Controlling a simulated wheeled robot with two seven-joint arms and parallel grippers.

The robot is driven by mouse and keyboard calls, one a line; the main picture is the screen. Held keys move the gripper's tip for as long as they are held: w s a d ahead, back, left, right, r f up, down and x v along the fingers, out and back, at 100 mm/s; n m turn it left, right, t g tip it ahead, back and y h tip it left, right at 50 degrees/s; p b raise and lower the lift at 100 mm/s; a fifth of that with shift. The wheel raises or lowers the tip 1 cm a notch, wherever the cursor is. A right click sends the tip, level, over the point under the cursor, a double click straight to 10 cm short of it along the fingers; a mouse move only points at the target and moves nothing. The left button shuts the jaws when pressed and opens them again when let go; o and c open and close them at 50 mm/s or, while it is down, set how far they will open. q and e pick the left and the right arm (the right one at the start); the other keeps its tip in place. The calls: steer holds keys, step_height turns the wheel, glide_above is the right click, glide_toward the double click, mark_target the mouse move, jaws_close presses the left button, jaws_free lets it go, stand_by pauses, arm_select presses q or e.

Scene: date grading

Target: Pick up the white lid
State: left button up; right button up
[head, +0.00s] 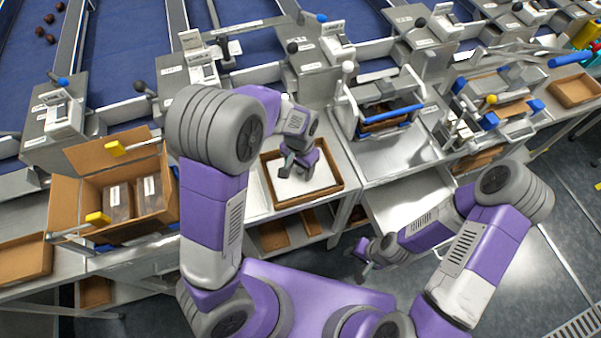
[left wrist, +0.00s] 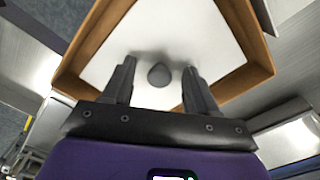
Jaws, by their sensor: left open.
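The white lid (head: 287,190) lies flat inside a brown-rimmed tray (head: 310,198) on the bench, in the middle of the head view. It fills much of the left wrist view (left wrist: 165,25), with a dark grey round knob (left wrist: 159,76) on it. My left gripper (head: 290,166) is over the lid. In the left wrist view its two fingers (left wrist: 159,68) are open, one on each side of the knob, with a gap to both. My right gripper (head: 363,263) hangs low at the right, away from the lid; its jaws are too small to read.
An open cardboard box (head: 160,205) with dark packs stands left of the tray. A metal frame with a blue bar (head: 390,118) stands to the right. Weighing machines line the back, before a blue belt (head: 120,50). The bench right of the tray has clear metal surface.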

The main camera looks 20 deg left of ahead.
mark_target(300, 170)
arm_select(q)
jaws_close()
steer(key=shift+r, duration=0.1)
step_height(300, 170, up, 14)
steer(key=p, duration=0.6)
stand_by(0.5)
